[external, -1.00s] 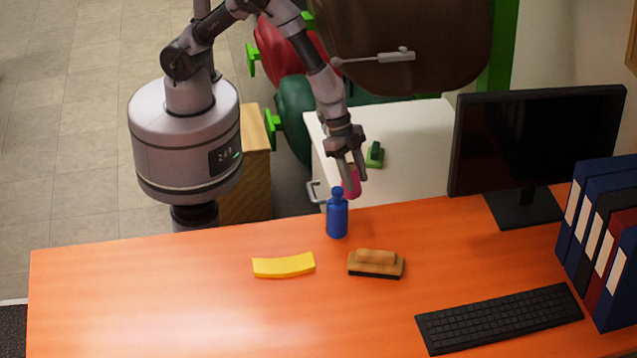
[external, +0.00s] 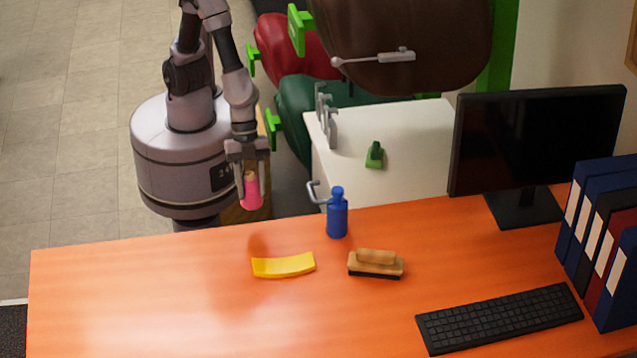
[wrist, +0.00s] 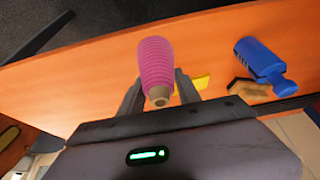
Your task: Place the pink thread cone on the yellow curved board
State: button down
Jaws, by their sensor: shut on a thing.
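The pink thread cone (external: 251,193) hangs between the fingers of my gripper (external: 248,172), which is shut on it near its tan narrow end. It is held in the air at the far side of the orange desk. In the wrist view the ribbed pink cone (wrist: 155,62) shows between the two fingers (wrist: 159,95). The yellow curved board (external: 284,266) lies on the desk, in front of and to the right of my gripper, with nothing on it. In the wrist view the board (wrist: 202,82) is partly hidden behind a finger.
A blue bottle (external: 337,215) stands on the desk (external: 150,300) right of my gripper. A wooden brush (external: 376,263) lies right of the board. The keyboard (external: 498,318), monitor (external: 535,140) and binders (external: 605,235) are farther right. The left part of the desk is clear.

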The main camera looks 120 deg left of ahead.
jog(key=w+d+f+p, duration=0.1)
jog(key=w+d, duration=0.1)
jog(key=w, duration=0.2)
jog(key=w+d+f+p, duration=0.1)
jog(key=w+d+f, duration=0.1)
jog(key=w, duration=0.3)
jog(key=w+d+f+p, duration=0.1)
jog(key=w+d+f, duration=0.1)
jog(key=w, duration=0.3)
jog(key=shift+d+f, duration=0.1)
jog(key=shift+d, duration=0.35)
jog(key=c, duration=0.9)
grip_release()
jog(key=shift+o, duration=0.2)
